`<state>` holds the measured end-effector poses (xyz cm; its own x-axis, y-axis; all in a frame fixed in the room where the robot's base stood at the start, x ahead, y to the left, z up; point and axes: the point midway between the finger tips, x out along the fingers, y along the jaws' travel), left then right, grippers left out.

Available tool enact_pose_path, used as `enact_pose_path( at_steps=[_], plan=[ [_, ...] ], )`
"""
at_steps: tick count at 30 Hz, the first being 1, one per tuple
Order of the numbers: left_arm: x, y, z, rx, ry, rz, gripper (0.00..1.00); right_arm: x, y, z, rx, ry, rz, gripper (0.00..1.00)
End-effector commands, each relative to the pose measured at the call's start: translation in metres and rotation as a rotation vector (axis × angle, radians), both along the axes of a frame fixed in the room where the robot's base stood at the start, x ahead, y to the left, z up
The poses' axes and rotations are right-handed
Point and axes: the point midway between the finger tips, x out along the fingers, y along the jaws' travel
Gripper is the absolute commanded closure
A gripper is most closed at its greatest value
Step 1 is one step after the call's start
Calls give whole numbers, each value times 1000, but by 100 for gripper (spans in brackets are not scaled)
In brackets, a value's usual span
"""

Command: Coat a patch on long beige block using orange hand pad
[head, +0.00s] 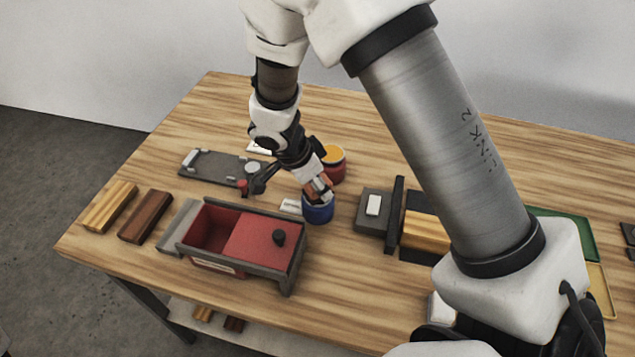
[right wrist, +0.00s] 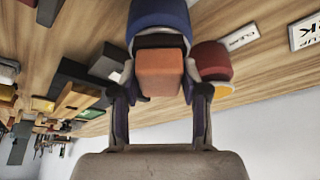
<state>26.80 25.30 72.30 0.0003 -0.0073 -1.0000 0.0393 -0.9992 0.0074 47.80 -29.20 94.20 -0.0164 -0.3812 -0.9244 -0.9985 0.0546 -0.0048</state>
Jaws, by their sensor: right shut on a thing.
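My right gripper (head: 316,184) is shut on the orange hand pad (head: 322,190), over the mouth of a blue can (head: 318,210). In the right wrist view the pad (right wrist: 161,73) sits between the two fingers, in front of the blue can (right wrist: 158,18). I cannot tell whether the pad touches the lacquer inside. A long beige block (head: 424,232) lies in a dark fixture right of the can, partly hidden by my arm. It appears to be the block (right wrist: 76,99) at left in the right wrist view. My left gripper is not in view.
A red can (head: 333,166) with orange contents stands just behind the blue can. A red box (head: 208,228) with a knobbed sliding lid is at front left. A striped yellow block (head: 108,207) and a brown block (head: 146,216) lie farther left. A green tray (head: 575,232) is at right.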

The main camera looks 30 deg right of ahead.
Motion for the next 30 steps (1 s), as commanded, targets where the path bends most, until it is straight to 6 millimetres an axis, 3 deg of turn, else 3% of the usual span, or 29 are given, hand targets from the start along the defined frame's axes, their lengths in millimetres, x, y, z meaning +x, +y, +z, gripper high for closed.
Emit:
enact_pose_path(
  at_steps=[10,30],
  plan=[
    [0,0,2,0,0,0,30,-1,0,3,0,2,-1,83],
    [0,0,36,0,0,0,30,0,0,68,1,0,-1,83]
  ],
)
